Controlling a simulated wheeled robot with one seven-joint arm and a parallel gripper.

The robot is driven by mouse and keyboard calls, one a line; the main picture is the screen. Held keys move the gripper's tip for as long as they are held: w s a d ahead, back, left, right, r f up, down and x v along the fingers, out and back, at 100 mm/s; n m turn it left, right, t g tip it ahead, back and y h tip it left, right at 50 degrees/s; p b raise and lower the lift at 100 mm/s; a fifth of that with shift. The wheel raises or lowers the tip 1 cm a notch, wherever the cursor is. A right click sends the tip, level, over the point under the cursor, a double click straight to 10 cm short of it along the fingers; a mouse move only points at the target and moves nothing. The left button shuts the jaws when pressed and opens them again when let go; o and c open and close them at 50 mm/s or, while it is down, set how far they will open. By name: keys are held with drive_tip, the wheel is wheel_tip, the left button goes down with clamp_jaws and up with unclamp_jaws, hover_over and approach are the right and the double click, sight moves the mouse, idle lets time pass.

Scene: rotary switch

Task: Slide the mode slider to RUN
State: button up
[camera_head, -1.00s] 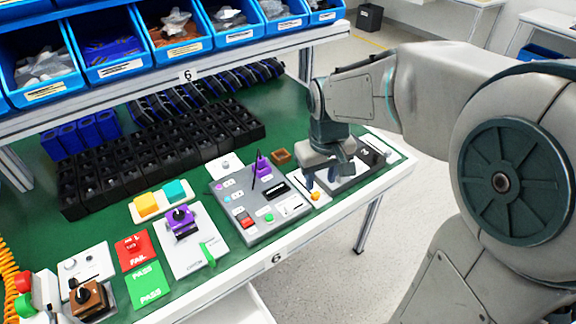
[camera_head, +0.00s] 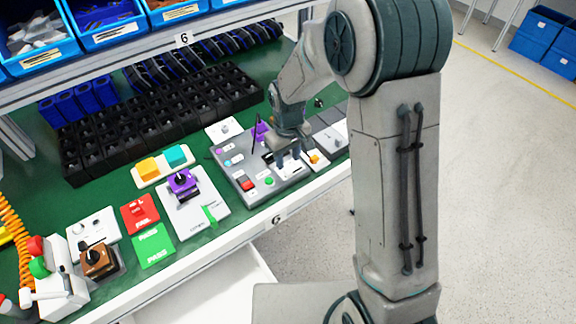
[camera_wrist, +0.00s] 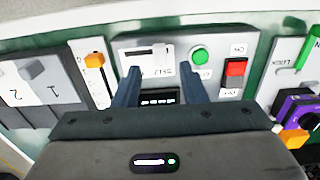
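I cannot read a RUN label or tell for sure which part is the mode slider. A white plate with an orange knob (camera_head: 315,157) has a dark slot and looks like a slider; the orange knob also shows in the wrist view (camera_wrist: 95,60), left of my fingers. My gripper (camera_head: 288,162) is above the right part of the grey control panel (camera_head: 231,170).
The panel also has a green button (camera_wrist: 199,56) and a red rocker switch (camera_wrist: 236,67). A white plate with a green lever (camera_head: 211,214) and purple knob (camera_head: 184,184) lies to the left. Black trays (camera_head: 160,125) stand behind, and a shelf of blue bins (camera_head: 112,40) hangs above.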

sight(288, 170)
drive_tip(key=shift+f, duration=2.3)
